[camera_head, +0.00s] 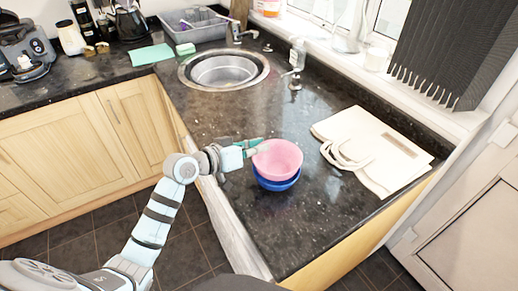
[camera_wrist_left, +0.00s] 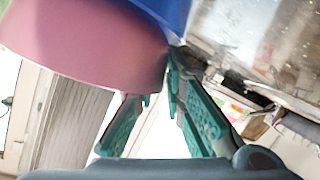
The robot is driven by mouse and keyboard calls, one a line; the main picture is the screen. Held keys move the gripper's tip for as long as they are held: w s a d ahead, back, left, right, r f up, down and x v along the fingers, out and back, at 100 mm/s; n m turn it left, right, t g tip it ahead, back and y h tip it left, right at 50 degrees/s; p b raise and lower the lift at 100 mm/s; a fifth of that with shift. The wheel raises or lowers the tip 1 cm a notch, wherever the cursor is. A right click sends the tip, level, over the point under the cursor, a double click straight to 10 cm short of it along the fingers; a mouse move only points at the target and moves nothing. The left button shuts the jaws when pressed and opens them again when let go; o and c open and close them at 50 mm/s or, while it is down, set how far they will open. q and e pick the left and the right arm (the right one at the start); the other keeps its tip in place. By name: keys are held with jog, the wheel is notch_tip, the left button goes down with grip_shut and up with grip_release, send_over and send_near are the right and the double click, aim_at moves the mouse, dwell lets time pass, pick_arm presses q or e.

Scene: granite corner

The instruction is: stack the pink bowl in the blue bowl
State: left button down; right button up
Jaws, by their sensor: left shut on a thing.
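The pink bowl (camera_head: 277,159) is over the blue bowl (camera_head: 277,184) on the dark counter, near its front edge. Its lower part overlaps the blue bowl, whose rim and side show below it. I cannot tell whether the pink bowl rests in it or hangs just above. My left gripper (camera_head: 257,147) is shut on the pink bowl's rim at its left side. In the left wrist view the pink bowl (camera_wrist_left: 85,45) fills the upper left, with the blue bowl (camera_wrist_left: 168,12) beside it and green fingers at the pink wall. The right gripper is not in view.
A white bag (camera_head: 372,150) lies flat on the counter to the right. A grey dish rack (camera_head: 195,30) stands behind the sink. The counter in front of the bowls is clear.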

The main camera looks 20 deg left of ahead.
pick_arm(q)
jog(key=shift+f+b, duration=0.35)
jog(key=shift+f, duration=0.1)
jog(key=c, duration=1.7)
grip_release()
jog(key=shift+o, duration=0.2)
jog(key=shift+r, duration=0.15)
jog(key=shift+r+p, duration=0.45)
jog(key=p+v, duration=0.1)
jog(key=v, duration=1.1)
